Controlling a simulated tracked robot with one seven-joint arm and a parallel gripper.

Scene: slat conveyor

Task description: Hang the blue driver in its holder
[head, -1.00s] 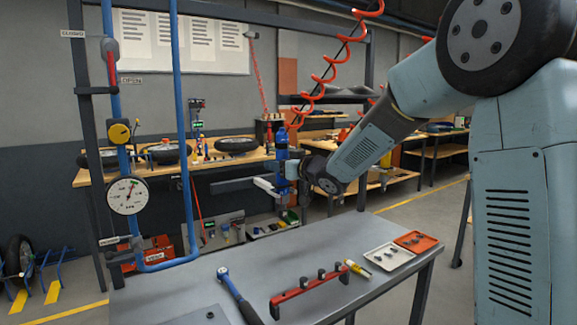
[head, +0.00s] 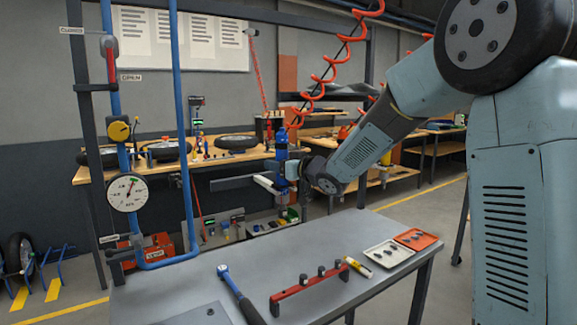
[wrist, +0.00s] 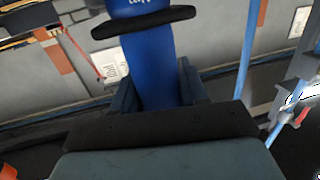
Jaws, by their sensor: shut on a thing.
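The blue driver (head: 281,148) is upright in the head view, beyond the far edge of the grey table. My gripper (head: 289,170) is shut on it from the right. In the wrist view the driver's blue body (wrist: 152,68) stands between the two fingers, with a black ring around it near the top. A pale bracket (head: 264,184) at the end of a dark grey bar appears just left of the driver. It may be the holder; I cannot tell whether the driver touches it. The driver's lower end is small and unclear against the background.
Blue pipes with a gauge (head: 127,192) stand left. A red coiled hose (head: 325,75) hangs above.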

